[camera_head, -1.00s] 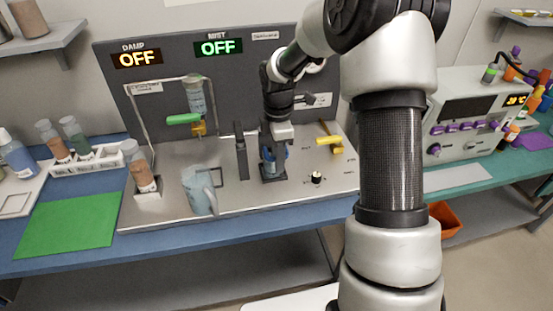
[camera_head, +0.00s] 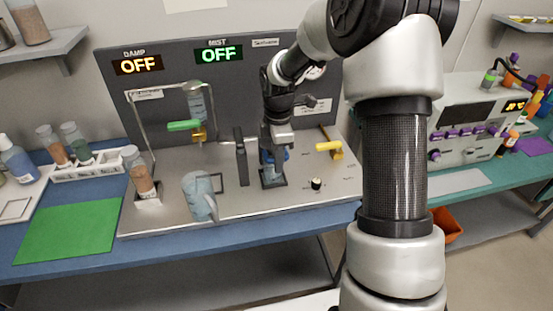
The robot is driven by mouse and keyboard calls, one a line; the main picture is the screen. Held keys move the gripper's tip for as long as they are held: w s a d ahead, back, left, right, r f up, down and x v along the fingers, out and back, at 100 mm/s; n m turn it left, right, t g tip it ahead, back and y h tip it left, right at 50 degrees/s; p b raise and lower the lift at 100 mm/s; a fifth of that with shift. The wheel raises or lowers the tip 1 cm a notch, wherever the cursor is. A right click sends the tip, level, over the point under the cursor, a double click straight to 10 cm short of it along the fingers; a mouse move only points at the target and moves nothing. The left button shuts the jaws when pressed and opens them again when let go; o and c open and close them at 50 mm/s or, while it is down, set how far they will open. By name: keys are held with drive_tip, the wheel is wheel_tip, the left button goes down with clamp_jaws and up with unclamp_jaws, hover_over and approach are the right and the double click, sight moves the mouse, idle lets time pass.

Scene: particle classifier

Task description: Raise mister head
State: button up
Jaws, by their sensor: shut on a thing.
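My gripper (camera_head: 276,153) points down at the mister station, right of the middle of the steel platform. It is shut on what seems to be the mister head, which is mostly hidden behind the fingers. A blue-tinted clear container (camera_head: 267,168) stands just below and behind the fingers on a dark square base (camera_head: 273,182). A dark upright post (camera_head: 241,157) stands just left of the gripper, apart from it. The MIST sign (camera_head: 218,53) above reads OFF in green.
The DAMP sign (camera_head: 138,64) reads OFF. A clear pitcher (camera_head: 198,198) stands left of the post. A black knob (camera_head: 316,183) and a yellow-handled valve (camera_head: 329,146) are to the right. A green-handled valve (camera_head: 183,125) is at the left, and a green mat (camera_head: 68,230) lies front left.

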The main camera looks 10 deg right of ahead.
drive_tip(key=shift+r, duration=0.5)
drive_tip(key=shift+w+r+t+p, duration=0.25)
drive_tip(key=shift+r+t+p, duration=0.15)
drive_tip(key=shift+r, duration=0.75)
drive_tip(key=shift+w+r+t+p, duration=0.15)
drive_tip(key=shift+w+r+p, duration=0.1)
drive_tip(key=shift+r, duration=0.3)
drive_tip(key=shift+w+r+t+p, duration=0.15)
drive_tip(key=shift+w+r, duration=0.1)
drive_tip(key=shift+r, duration=0.3)
